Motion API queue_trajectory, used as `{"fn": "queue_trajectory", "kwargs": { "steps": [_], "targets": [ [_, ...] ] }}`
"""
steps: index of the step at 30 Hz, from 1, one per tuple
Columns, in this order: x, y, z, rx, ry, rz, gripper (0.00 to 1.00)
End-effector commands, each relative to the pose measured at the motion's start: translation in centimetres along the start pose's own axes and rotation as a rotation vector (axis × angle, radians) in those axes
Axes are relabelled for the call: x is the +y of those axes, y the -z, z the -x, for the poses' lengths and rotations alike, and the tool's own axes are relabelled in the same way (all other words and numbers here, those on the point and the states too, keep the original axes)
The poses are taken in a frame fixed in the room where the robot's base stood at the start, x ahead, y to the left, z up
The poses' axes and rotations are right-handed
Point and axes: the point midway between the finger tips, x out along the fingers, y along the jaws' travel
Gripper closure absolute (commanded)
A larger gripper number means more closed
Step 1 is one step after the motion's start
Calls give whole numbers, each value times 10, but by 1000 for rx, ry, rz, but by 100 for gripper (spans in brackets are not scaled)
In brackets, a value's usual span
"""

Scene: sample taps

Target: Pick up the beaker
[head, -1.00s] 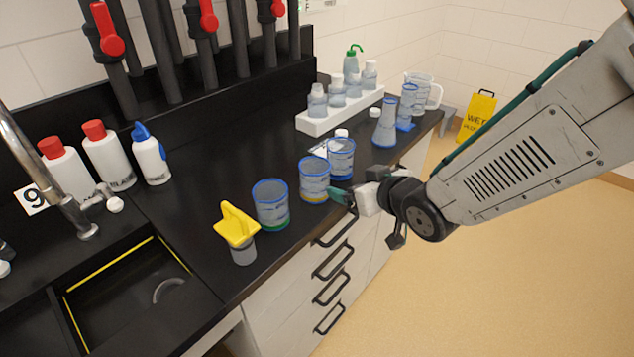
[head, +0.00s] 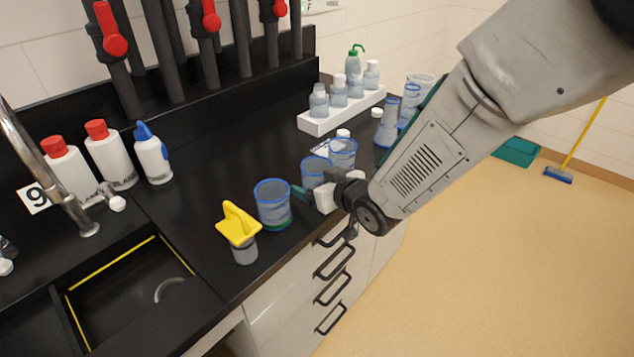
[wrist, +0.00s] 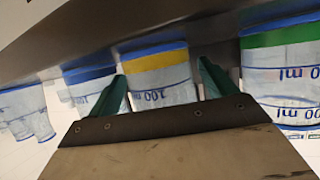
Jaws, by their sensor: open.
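Three clear, blue-rimmed beakers stand in a row near the counter's front edge. The nearest has a green band (head: 272,206) and also shows at the right of the wrist view (wrist: 283,65). The middle one has a yellow band in the wrist view (wrist: 158,72); in the head view this middle beaker (head: 313,168) is partly hidden by my gripper. The third has a blue band in the wrist view (wrist: 88,82) and stands behind it in the head view (head: 343,150). My gripper (wrist: 162,70) is open, its green fingers either side of the yellow-banded beaker. I cannot tell if they touch it.
A yellow-topped container (head: 239,232) stands left of the beakers, beside the sink (head: 130,290). A white rack (head: 318,125) of bottles stands behind. A flask (head: 386,130) and other glassware are farther right. Drawer handles (head: 334,262) stick out below the edge.

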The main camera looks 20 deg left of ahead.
Motion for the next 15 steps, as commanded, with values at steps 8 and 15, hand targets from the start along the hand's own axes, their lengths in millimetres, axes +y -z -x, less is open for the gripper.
{"fn": "queue_trajectory", "kwargs": {
  "steps": [8, 15],
  "targets": [
    [0, 0, 0, 0, 0, 0, 64],
    [0, 0, 1, 0, 0, 0, 64]
  ]
}}
